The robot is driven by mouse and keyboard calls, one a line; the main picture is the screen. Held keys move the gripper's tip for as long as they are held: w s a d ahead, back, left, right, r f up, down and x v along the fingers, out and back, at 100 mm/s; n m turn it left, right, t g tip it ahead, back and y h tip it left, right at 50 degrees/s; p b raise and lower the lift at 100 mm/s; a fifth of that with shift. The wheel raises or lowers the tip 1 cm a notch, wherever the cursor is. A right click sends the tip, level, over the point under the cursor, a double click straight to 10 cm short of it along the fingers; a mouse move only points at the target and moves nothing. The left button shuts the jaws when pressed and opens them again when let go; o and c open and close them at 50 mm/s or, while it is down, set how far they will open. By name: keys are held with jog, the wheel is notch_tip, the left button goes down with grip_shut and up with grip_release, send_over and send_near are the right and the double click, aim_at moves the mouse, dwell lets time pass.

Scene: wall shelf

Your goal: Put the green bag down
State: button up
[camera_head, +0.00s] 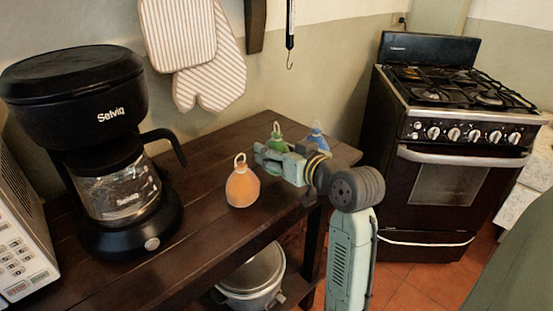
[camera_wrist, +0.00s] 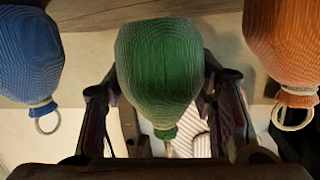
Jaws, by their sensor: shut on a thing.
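The green bag (camera_head: 277,130) shows at the back of the dark wooden table, partly hidden behind my gripper (camera_head: 272,157). In the wrist view the green bag (camera_wrist: 160,60) sits between the two dark fingers of my gripper (camera_wrist: 163,85), which is shut on it. The wrist picture looks upside down, with the bag's narrow neck pointing down. I cannot tell whether the bag's base touches the table.
An orange bag (camera_head: 242,188) stands left of my gripper and a blue bag (camera_head: 317,138) stands behind it to the right. A coffee maker (camera_head: 105,150) and a microwave (camera_head: 20,235) occupy the left. Bare table (camera_head: 210,155) lies between coffee maker and bags.

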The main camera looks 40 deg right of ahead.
jog(key=shift+f, duration=1.4)
jog(key=shift+f, duration=0.1)
jog(key=o, duration=1.1)
jog(key=shift+o, duration=0.2)
jog(key=shift+s, duration=0.15)
jog(key=b+v, duration=0.2)
jog(key=v, duration=0.9)
jog(key=shift+s+r, duration=0.3)
jog(key=shift+s, duration=0.05)
